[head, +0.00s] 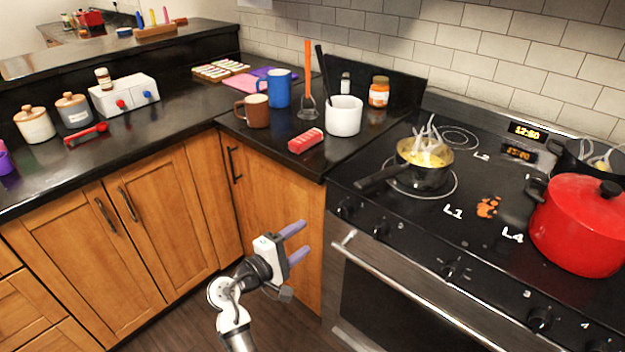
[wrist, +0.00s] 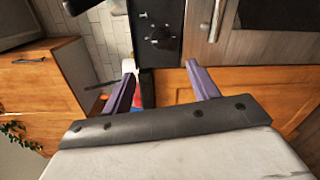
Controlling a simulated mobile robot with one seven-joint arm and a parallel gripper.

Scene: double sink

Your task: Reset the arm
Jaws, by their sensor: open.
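My gripper (head: 295,243) is in the head view at the lower middle, in front of the wooden corner cabinet and left of the oven. Its two purple fingers are apart with nothing between them. In the wrist view the gripper (wrist: 162,88) also shows open, with a cabinet front and a dark stove edge beyond the fingers. My arm reaches up from the bottom of the head view, and the gripper is below counter height, apart from everything around it.
The stove (head: 400,215) with its oven handle (head: 420,290) is close on the right. A pan (head: 425,170) and a red pot (head: 580,225) stand on it. The counter holds a white crock (head: 344,118), mugs and a red packet (head: 305,141). Open floor lies below the gripper.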

